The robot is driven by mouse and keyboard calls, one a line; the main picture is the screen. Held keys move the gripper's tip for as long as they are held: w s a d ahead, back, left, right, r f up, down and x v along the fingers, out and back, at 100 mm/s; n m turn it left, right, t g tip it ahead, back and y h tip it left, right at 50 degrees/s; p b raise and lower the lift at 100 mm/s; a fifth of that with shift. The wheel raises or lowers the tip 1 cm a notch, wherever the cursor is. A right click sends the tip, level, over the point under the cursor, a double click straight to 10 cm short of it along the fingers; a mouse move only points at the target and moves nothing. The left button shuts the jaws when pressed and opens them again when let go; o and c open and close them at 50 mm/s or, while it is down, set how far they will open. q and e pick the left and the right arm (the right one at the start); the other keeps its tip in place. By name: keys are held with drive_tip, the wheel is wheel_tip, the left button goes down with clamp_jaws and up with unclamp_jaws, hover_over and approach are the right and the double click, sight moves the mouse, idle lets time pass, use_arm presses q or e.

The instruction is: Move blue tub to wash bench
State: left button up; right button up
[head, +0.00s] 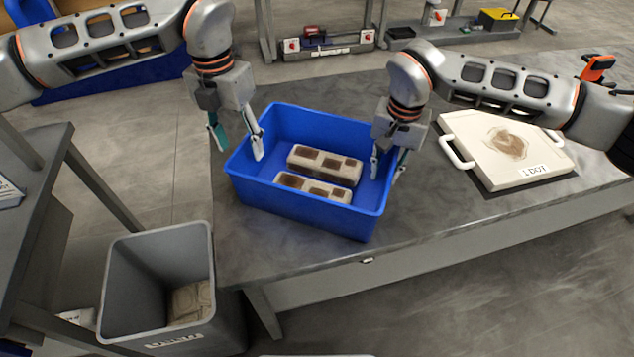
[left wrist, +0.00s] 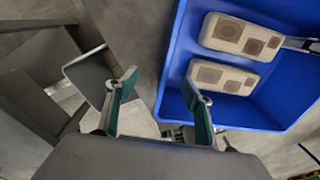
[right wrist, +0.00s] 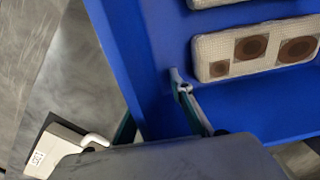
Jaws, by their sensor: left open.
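The blue tub (head: 300,212) sits on the grey table near its left end. Two beige plates with brown round recesses (head: 325,163) lie in it; they also show in the left wrist view (left wrist: 222,77). My left gripper (head: 236,138) is open at the tub's left wall, one finger inside and one outside; in the left wrist view its fingers (left wrist: 158,90) stand apart. My right gripper (head: 388,163) straddles the tub's right wall. In the right wrist view one finger is inside near the wall; the other is mostly hidden outside, so its grip is unclear. The wash bench cannot be identified.
A white board with handles (head: 505,150) lies on a dark mat to the right of the tub. A grey bin (head: 160,245) stands on the floor left of the table. A dark bench (head: 45,200) is at the far left.

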use_arm(q)
wheel_tip(320, 180, up, 6)
drive_tip(key=shift+f, duration=0.2)
use_arm(e)
wheel_tip(320, 180, up, 12)
drive_tip(key=shift+d, duration=0.2)
drive_tip(key=shift+s, duration=0.1)
idle(0.3)
use_arm(q)
drive_tip(key=shift+s, duration=0.1)
